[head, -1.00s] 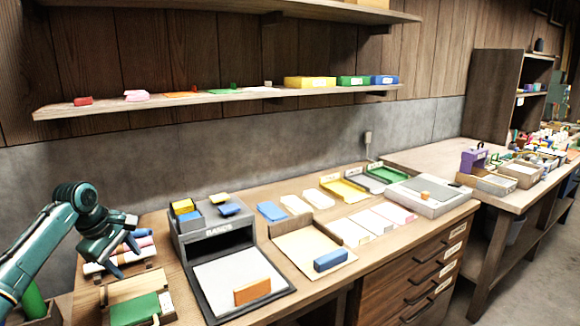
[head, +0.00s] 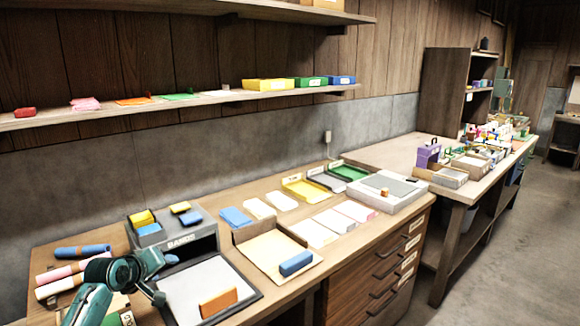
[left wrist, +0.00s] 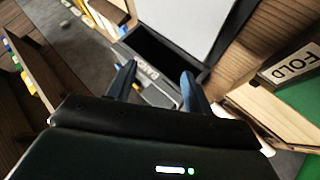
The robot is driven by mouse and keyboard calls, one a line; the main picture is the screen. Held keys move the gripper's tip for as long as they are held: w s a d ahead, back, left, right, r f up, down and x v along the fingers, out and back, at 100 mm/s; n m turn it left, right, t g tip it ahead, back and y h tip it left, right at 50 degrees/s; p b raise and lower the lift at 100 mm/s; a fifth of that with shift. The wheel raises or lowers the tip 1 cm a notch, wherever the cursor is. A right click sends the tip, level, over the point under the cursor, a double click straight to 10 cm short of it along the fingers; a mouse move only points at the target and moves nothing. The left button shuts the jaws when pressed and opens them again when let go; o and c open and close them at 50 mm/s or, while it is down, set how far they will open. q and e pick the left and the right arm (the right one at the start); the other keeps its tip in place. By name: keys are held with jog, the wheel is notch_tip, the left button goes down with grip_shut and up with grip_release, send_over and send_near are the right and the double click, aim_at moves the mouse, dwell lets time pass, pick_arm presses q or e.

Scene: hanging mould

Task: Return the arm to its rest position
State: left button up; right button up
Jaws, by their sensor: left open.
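My left arm, dark teal, comes in at the lower left of the head view. I cannot tell how high the gripper is above the bench. My right gripper is in neither view.
An orange block (head: 218,302) lies on the pale board before the box. Rolled cloths (head: 82,251) lie at the bench's left. A tan tray (head: 262,250) holds a blue block (head: 295,263). A wall shelf (head: 60,121) runs above. The floor (head: 500,265) at right is clear.

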pick_arm(q)
jog(key=w+a+r+m+t+y, duration=0.35)
jog(key=r+m+t, duration=0.25)
jog(key=r+m, duration=0.35)
jog(key=s+d+f+g+h, duration=0.1)
jog(key=s+d+f, duration=0.4)
jog(key=s+f, duration=0.3)
jog(key=s+d+f+m+g+h, duration=0.1)
jog(key=s+d+f+h, duration=0.1)
jog(key=s+d+f, duration=0.3)
jog(key=s+d+f+g+h, duration=0.1)
jog(key=s+d+f+g, duration=0.1)
jog(key=s+d+f, duration=0.4)
jog(key=s+f, duration=0.4)
jog(key=s, duration=0.3)
jog(key=shift+f+m, duration=0.35)
jog(key=shift+f, duration=0.05)
jog(key=shift+o, duration=0.2)
jog(key=s+d+f+g, duration=0.1)
jog(key=s+d, duration=0.1)
jog(key=s, duration=0.4)
jog(key=s+d+f+g+h, duration=0.1)
jog(key=s+d, duration=0.1)
jog(key=s, duration=0.4)
jog(key=shift+s+d+n, duration=0.3)
jog(key=shift+n, duration=0.1)
jog(key=shift+o, duration=0.4)
jog(key=shift+s+d+h, duration=0.15)
jog(key=shift+s+h, duration=0.1)
jog(key=shift+s, duration=0.25)
